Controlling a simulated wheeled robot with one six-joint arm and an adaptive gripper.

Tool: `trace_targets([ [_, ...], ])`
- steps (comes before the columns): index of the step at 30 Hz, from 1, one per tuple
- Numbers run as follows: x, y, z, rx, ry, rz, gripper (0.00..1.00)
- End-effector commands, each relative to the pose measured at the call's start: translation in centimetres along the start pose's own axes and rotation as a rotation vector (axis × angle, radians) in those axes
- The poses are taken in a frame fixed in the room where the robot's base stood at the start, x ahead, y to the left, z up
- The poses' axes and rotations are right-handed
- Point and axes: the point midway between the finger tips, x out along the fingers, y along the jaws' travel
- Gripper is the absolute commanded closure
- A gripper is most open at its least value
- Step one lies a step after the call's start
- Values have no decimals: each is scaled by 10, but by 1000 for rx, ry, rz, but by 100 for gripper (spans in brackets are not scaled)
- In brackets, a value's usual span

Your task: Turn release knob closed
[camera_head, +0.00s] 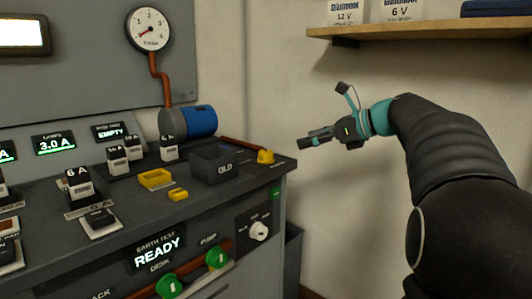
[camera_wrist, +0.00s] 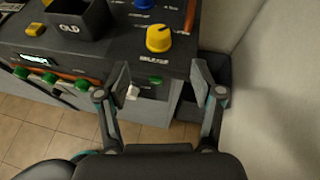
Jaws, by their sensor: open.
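A yellow knob (camera_head: 265,157) stands on the top of the dark bench, near its right front corner. It also shows in the wrist view (camera_wrist: 159,39), above the gap between my fingers, with a small white label in front of it too blurred to read surely. My gripper (camera_head: 306,143) is in the air to the right of the knob in the head view, apart from it. In the wrist view my gripper (camera_wrist: 161,80) has its fingers wide apart with nothing held between them. A white knob (camera_head: 259,231) sits on the bench's front panel, and it also shows beside the left finger (camera_wrist: 132,92).
A dark open box marked OLD (camera_head: 214,167) stands left of the yellow knob. Behind it are a blue cylinder (camera_head: 201,121) and a gauge (camera_head: 149,29). Green knobs (camera_head: 217,257) stick out of the front. A wooden shelf (camera_head: 430,33) hangs above my arm.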

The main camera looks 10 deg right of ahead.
Motion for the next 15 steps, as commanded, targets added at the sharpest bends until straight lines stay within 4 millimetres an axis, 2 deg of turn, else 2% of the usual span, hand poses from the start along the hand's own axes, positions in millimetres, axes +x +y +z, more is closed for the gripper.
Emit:
trace_targets([
  [5, 2, 2, -1, 71, 3, 5, 33],
  [8, 11, 2, -1, 74, 4, 6, 33],
  [15, 51, 3, -2, 72, 5, 8, 33],
])
